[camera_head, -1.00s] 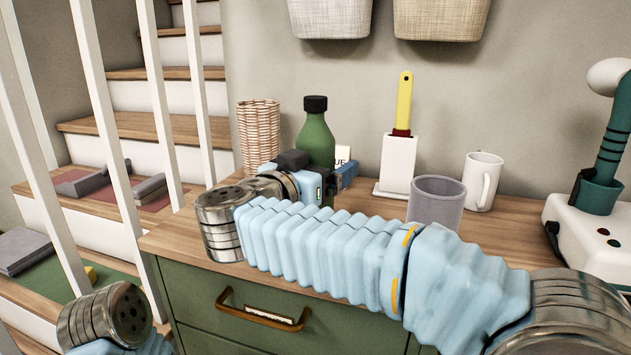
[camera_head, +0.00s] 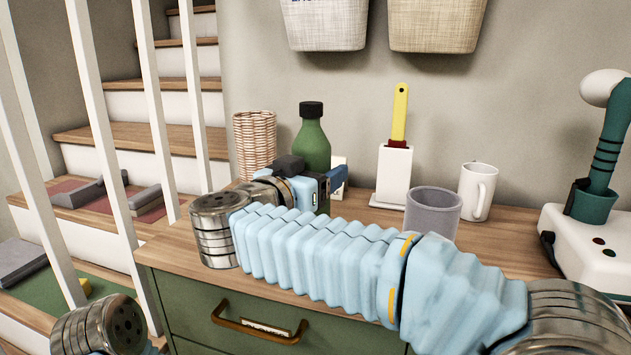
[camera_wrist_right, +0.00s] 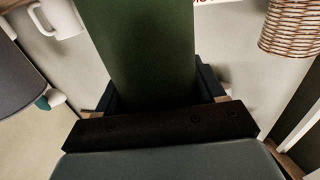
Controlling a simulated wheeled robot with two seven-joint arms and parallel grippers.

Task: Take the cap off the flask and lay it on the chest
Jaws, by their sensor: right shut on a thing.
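The flask (camera_head: 313,145) is a green bottle standing upright on the wooden top of the chest (camera_head: 182,250), which has green drawers. Its black cap (camera_head: 312,109) sits on its neck. My right gripper (camera_head: 321,180) is shut on the flask's body, well below the cap. In the right wrist view the green body (camera_wrist_right: 145,50) runs between the two dark fingers; the cap is out of that view. The flask's lower part is hidden behind my right gripper and wrist. Only a link of my left arm shows at the lower left; its gripper is out of view.
A wicker cup (camera_head: 255,140) stands left of the flask. To the right are a white holder (camera_head: 393,178) with a yellow-handled tool, a grey cup (camera_head: 432,214), a white mug (camera_head: 478,190) and a white device (camera_head: 585,250). Stair balusters (camera_head: 105,120) are at the left.

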